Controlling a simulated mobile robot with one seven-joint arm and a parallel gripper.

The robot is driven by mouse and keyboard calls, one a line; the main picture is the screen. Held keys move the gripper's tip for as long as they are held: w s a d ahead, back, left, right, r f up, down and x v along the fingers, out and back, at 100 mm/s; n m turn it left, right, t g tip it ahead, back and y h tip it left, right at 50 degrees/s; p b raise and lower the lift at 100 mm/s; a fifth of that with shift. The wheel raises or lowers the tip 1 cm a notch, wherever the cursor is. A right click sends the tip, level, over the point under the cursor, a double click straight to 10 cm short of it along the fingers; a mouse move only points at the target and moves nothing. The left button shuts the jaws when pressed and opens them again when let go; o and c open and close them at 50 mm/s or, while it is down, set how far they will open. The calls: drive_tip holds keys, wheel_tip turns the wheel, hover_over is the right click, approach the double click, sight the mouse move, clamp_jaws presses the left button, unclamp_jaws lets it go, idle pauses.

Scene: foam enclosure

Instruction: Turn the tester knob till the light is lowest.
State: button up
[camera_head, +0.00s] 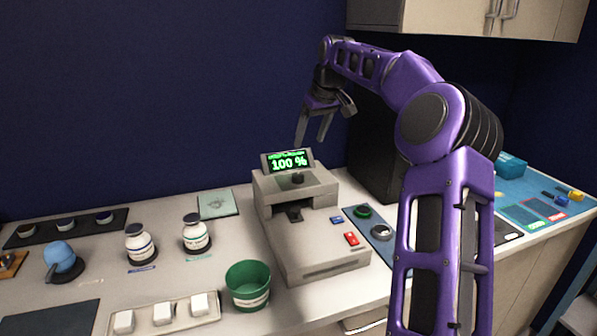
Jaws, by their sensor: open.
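The tester (315,236) is a grey boxy device on the counter, with a small screen (288,162) at its back that reads "100 %" in green. My gripper (313,141) is open and empty, pointing down above and behind the screen's right side, apart from the knob. No separate light shows clearly.
A green cup (248,284) stands left of the tester. Two white bottles (141,243) (196,232), a blue object (62,257) and a tray of white blocks (163,313) are further left. A dark box (376,160) stands behind, beneath a wall cabinet (470,17).

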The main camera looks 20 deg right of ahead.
sight(298, 175)
drive_tip(key=x, duration=1.3)
drive_tip(key=shift+w+f, duration=0.25)
drive_tip(key=shift+f, duration=0.05)
drive_tip(key=shift+c, duration=0.2)
clamp_jaws()
